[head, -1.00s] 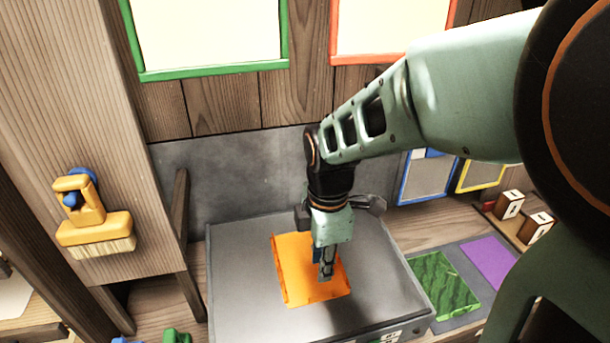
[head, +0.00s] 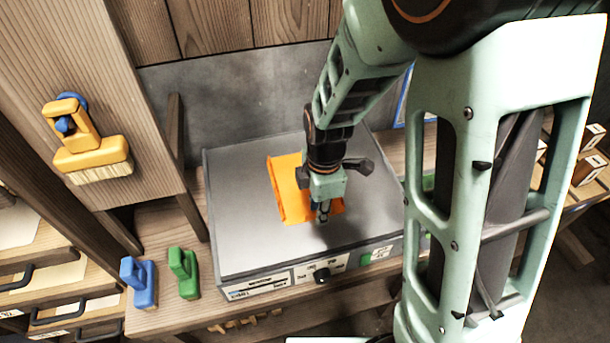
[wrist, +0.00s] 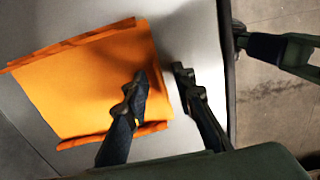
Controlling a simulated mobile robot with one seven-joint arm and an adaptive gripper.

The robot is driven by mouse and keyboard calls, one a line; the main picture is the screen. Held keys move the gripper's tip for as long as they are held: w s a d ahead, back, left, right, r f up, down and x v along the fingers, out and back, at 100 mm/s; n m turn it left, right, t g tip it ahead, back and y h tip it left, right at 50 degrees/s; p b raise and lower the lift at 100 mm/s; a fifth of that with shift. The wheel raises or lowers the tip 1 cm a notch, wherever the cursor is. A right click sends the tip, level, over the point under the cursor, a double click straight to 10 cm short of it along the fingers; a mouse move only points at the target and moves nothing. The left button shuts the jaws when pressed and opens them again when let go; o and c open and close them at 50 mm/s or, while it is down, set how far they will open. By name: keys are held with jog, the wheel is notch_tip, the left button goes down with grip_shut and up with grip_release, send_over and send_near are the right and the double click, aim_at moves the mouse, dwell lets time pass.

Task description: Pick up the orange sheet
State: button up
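The orange sheet (head: 291,190) lies on the grey top of a box-like device (head: 240,215). In the wrist view the orange sheet (wrist: 90,85) is flat in the middle, with two opposite edges curled up. My gripper (head: 322,214) points down over the sheet's right part, and hides some of it in the head view. I cannot tell whether the finger touches the sheet.
The device has a front panel with a dark knob (head: 321,275). A yellow brush (head: 92,150) hangs on the wooden post. Drawers (head: 75,310) are at lower left.

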grip_shut()
jog(key=shift+r, duration=0.1)
dwell(0.3)
